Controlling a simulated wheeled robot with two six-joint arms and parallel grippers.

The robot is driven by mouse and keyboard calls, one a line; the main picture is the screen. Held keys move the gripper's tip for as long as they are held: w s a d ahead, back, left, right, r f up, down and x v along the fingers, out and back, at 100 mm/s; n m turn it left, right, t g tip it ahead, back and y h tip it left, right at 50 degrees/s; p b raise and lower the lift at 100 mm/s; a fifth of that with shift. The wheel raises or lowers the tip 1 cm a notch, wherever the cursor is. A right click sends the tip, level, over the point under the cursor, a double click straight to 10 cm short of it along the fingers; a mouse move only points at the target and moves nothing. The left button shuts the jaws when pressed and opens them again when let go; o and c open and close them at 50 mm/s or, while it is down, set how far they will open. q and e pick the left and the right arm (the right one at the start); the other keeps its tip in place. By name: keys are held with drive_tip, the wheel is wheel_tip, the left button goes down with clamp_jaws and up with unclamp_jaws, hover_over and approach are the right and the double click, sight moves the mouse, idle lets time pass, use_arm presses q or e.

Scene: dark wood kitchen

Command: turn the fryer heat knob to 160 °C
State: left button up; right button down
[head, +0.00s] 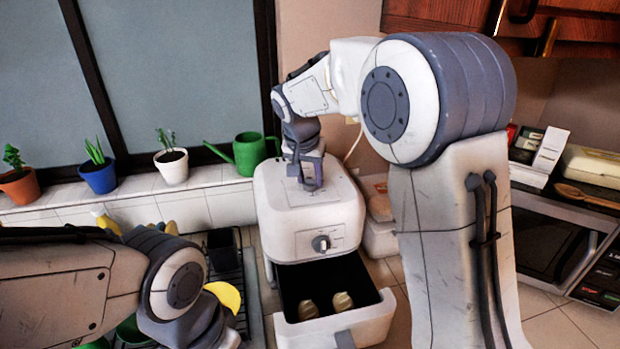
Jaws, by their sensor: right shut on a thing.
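The white air fryer (278,205) stands in the middle of the head view. My right gripper (310,184) points down at the fryer's top panel and is shut on a small part there, which looks like the heat knob. The fingers mostly hide that part, and its setting cannot be read. A round grey knob (321,243) on the fryer's front face is free of both grippers. The fryer drawer (362,318) is pulled out, with two pale food pieces (342,301) inside. My left arm reaches in at lower left; its gripper is not in view.
A green watering can (250,152) and potted plants (172,164) stand on the tiled ledge at the back. A dark rack (252,290) and a yellow item (224,296) lie left of the fryer. A microwave (545,240) stands at right.

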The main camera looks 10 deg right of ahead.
idle(0.4)
drive_tip(key=shift+c, duration=2.2)
unclamp_jaws()
drive_tip(key=b+v, duration=0.2)
drive_tip(key=v, duration=0.8)
drive_tip(key=shift+r, duration=0.25)
drive_tip(key=shift+s+a, duration=0.1)
drive_tip(key=shift+a, duration=0.05)
